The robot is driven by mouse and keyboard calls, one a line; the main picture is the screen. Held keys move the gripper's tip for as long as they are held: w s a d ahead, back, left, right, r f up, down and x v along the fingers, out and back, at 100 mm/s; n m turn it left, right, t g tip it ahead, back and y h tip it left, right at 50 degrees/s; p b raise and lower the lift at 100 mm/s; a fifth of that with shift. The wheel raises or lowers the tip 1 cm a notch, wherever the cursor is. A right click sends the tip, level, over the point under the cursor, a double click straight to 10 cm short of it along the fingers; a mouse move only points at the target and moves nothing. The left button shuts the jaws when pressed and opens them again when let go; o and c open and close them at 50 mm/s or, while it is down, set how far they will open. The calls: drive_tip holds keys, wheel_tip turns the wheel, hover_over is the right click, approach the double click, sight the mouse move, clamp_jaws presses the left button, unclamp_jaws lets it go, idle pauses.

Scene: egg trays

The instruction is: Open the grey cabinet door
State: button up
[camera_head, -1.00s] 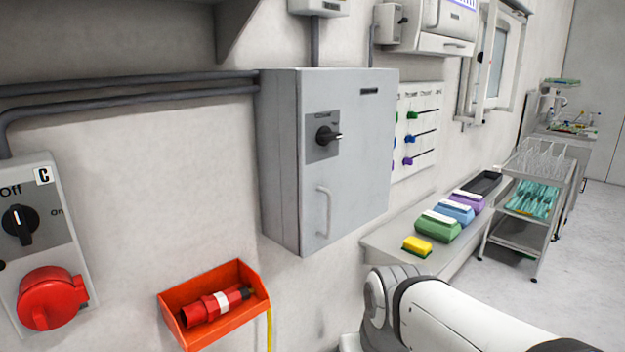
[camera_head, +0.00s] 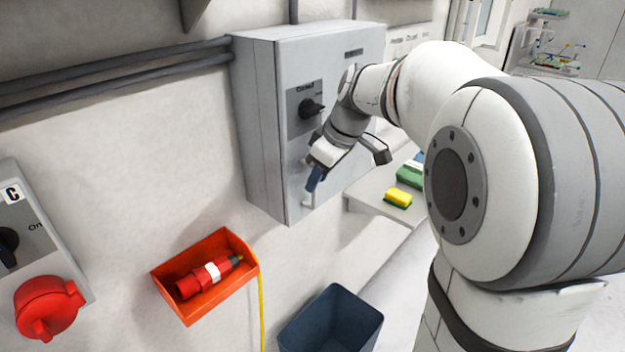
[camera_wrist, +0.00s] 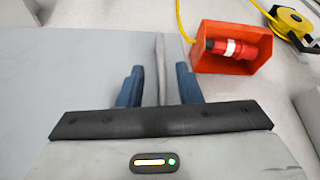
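The grey cabinet (camera_head: 262,130) hangs on the wall with its door (camera_head: 345,85) shut. The door carries a black rotary switch (camera_head: 312,108) and a pale vertical handle (camera_head: 308,200) low on its left side. My gripper (camera_head: 315,180) is at this handle, its blue fingers over the handle's upper part, which they hide. In the wrist view my gripper (camera_wrist: 159,86) has its two fingers apart, pointing at the door face (camera_wrist: 75,75) close to the door's edge.
An orange-red box (camera_head: 205,275) with a red plug (camera_head: 208,275) is on the wall below left. A dark blue bin (camera_head: 330,325) stands below. A shelf with a yellow sponge (camera_head: 398,198) is to the right. A yellow reel (camera_wrist: 290,22) shows in the wrist view.

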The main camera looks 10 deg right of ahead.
sight(314, 203)
drive_tip(key=shift+x, duration=1.55)
drive_tip(key=shift+c, duration=0.4)
clamp_jaws()
